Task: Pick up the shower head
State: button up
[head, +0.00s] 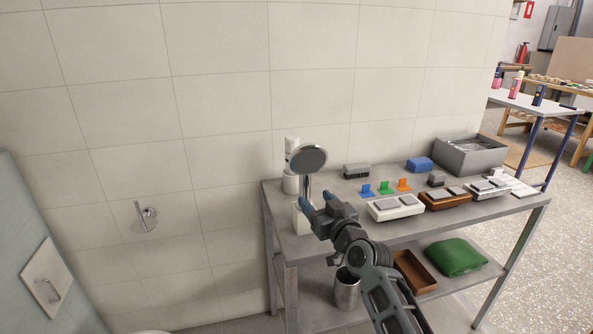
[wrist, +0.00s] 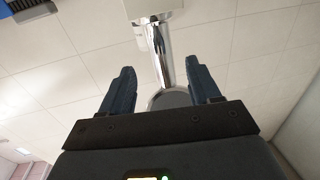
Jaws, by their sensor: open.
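The shower head (head: 308,158) has a round grey face and a chrome handle, and stands head-up at the left end of the grey metal table (head: 345,222). My gripper (head: 317,203) is open beside the handle at the table's left end. In the wrist view the chrome handle (wrist: 163,62) runs between the two dark blue fingers of my gripper (wrist: 160,88), apart from both. The round head (wrist: 172,99) is partly hidden behind the gripper body. A white block (head: 301,220) shows below the handle, partly hidden by my gripper.
A white bottle (head: 291,180) stands just behind the shower head. A black brush-like block (head: 356,171), small coloured hooks (head: 384,187), switch plates (head: 396,207) and a grey bin (head: 470,155) fill the tabletop to the right. The tiled wall (head: 220,120) is close behind.

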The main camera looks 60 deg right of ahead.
aim_at(307, 192)
jog(key=p+x, duration=0.1)
jog(key=x, duration=0.5)
jog(key=shift+w+d+f, duration=0.1)
jog(key=shift+w, duration=0.3)
jog(key=shift+c, duration=0.2)
grip_shut()
